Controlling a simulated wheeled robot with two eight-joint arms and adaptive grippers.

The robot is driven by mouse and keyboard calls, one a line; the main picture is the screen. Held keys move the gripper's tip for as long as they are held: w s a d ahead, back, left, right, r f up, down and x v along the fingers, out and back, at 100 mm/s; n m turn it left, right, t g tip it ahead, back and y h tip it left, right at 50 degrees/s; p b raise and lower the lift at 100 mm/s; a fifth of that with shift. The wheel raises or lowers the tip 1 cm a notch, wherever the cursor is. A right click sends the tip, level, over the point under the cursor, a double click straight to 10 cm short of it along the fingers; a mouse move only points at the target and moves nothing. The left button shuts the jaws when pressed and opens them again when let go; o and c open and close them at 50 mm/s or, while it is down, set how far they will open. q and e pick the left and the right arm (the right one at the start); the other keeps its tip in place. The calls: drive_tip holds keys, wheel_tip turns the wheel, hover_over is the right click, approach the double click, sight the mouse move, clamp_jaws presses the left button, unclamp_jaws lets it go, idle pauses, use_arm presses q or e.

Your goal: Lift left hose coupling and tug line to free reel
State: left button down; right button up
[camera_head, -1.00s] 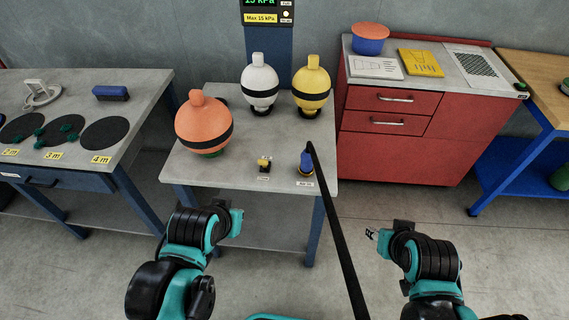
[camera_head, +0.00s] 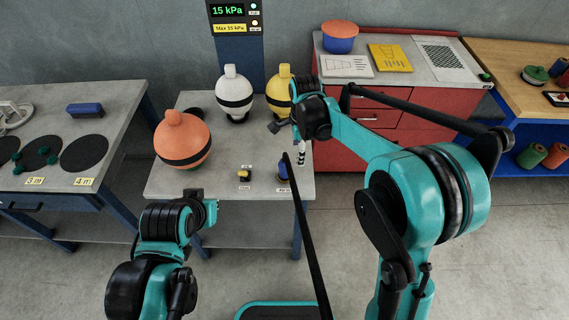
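A blue hose coupling (camera_head: 283,171) stands near the front right corner of the grey centre table (camera_head: 215,186). A black hose (camera_head: 308,235) runs from beside it toward me and down past the table's front edge. My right gripper (camera_head: 301,155) is over the table's right side, its striped tip just behind and right of the coupling. Contact and finger opening are unclear. My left gripper (camera_head: 211,210) hangs in front of the table, apart from everything; its fingers are too small to read. Green (camera_head: 531,156) and orange (camera_head: 554,155) reels sit on the right bench's lower shelf.
Orange (camera_head: 182,140), white (camera_head: 234,92) and yellow (camera_head: 278,92) floats stand on the centre table, the yellow partly hidden by my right arm. A small yellow-and-black part (camera_head: 244,175) is near the front edge. A display (camera_head: 229,11) reads 15 kPa.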

sight(284, 160)
drive_tip(key=w+a+f+m, duration=0.1)
drive_tip(key=w+a+f+m+g+p, duration=0.1)
drive_tip(key=a+f, duration=0.1)
drive_tip(key=shift+w+f+m, duration=0.15)
drive_tip(key=shift+w+m, duration=0.1)
drive_tip(key=shift+m, duration=0.15)
wheel_tip(284, 160, down, 3)
drive_tip(key=shift+a+r+b, duration=0.1)
drive_tip(key=shift+b, duration=0.3)
drive_tip(key=f+b, duration=0.1)
drive_tip(key=f, duration=0.1)
drive_tip(key=a+f+b, duration=0.1)
drive_tip(key=f, duration=0.2)
drive_tip(key=shift+f, duration=0.2)
drive_tip(key=shift+r, duration=0.1)
clamp_jaws()
